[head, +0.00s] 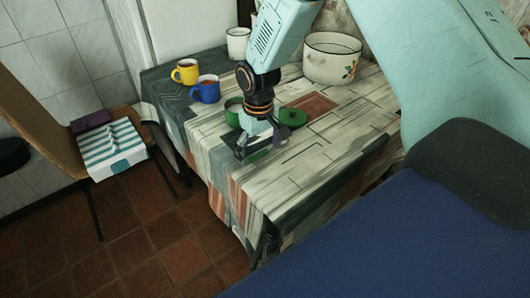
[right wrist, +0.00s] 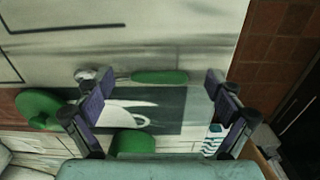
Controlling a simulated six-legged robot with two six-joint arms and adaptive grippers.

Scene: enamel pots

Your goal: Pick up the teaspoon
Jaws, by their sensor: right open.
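The teaspoon has a green handle (right wrist: 160,77) and a small silvery bowl at its left end in the right wrist view. It lies on the table, between my right gripper's fingertips and apart from both pads as far as I can tell. My right gripper (head: 262,150) is open, pointing down over the table's near part; in the right wrist view its fingers (right wrist: 152,86) stand wide on either side. In the head view the gripper hides most or all of the teaspoon. My left gripper is not in view.
A green pot (head: 233,112) and green lid (head: 293,117) are close beside the gripper. Blue (head: 206,89) and yellow (head: 186,72) mugs, a white mug (head: 237,43) and a large white pot (head: 332,58) stand farther back. The cloth-covered table (head: 315,180) is clear at front right.

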